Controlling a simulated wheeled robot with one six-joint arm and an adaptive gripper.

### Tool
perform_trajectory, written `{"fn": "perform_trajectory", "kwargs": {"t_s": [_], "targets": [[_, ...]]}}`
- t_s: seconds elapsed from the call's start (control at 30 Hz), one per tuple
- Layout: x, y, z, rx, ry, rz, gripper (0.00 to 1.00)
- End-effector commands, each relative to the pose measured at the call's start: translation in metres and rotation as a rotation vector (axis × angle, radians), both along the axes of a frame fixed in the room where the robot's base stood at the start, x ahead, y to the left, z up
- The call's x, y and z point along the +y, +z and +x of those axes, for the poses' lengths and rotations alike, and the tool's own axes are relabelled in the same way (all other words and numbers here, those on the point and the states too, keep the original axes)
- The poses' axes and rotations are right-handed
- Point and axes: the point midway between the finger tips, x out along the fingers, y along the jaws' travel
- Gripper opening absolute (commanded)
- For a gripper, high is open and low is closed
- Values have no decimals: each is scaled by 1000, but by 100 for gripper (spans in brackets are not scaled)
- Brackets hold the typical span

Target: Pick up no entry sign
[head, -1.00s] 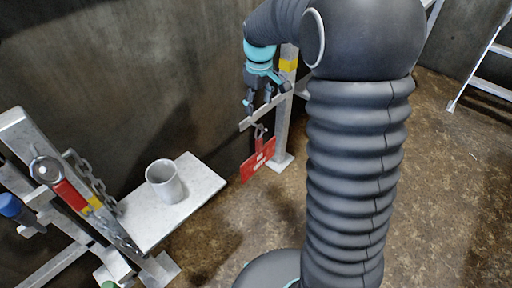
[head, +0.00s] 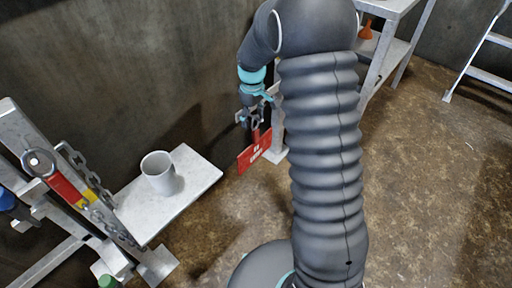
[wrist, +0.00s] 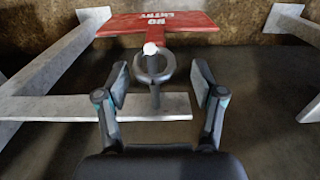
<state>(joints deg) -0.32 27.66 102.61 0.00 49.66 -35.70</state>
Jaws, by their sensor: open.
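The no entry sign (head: 254,152) is a red plate with white lettering, hanging at the metal rail by the wall in the head view. In the wrist view the sign (wrist: 120,25) is at the top, upside down, with a grey ring (wrist: 166,71) at its near edge. My gripper (head: 254,118) is at the top of the sign in the head view. In the wrist view my gripper (wrist: 160,85) is open, its two fingers on either side of the ring, with gaps visible between them and it. Exact depth between fingers and ring is hard to tell.
A pale metal bar (wrist: 60,109) runs across below the ring, with frame legs at both sides. Open floor lies right.

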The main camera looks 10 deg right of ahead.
Motion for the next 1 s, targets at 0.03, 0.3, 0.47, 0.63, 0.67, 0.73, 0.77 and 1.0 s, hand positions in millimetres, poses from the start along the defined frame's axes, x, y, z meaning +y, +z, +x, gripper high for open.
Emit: {"fn": "perform_trajectory", "kwargs": {"t_s": [0.03,0.3,0.47,0.63,0.67,0.73,0.77,1.0], "targets": [[-1,-5,-1,3,-1,0,68],[-9,-41,-1,4,0,1,68],[-8,-50,-1,1,0,0,68],[-8,-50,-1,1,0,0,68],[-8,-50,-1,1,0,0,68],[-8,-50,-1,1,0,0,56],[-8,-50,-1,1,0,0,48],[-9,-50,-1,1,0,0,0]]}}
